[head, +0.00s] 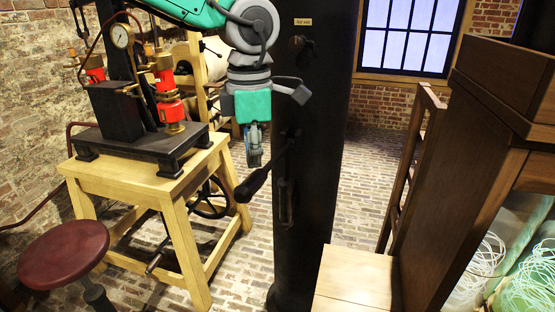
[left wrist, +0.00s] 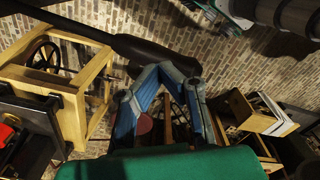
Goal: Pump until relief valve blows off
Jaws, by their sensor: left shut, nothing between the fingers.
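A black pump lever (head: 265,178) with a thick dark grip sticks out to the left from a tall black column (head: 318,160). My left gripper (head: 254,160) hangs just above the lever in the head view, its fingers shut and empty. In the left wrist view, the dark lever (left wrist: 135,48) crosses just beyond the shut blue fingertips (left wrist: 165,68). I cannot tell whether they touch. On the wooden stand at left is a black apparatus with a round pressure gauge (head: 122,36) and red and brass fittings (head: 168,100). I cannot tell which part is the relief valve. My right gripper is out of view.
The wooden stand (head: 140,190) and a red round stool (head: 63,250) stand at left. A dark wooden cabinet (head: 460,150) and a pale wooden top (head: 355,278) are at right. Brick floor (head: 352,190) is clear between column and cabinet.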

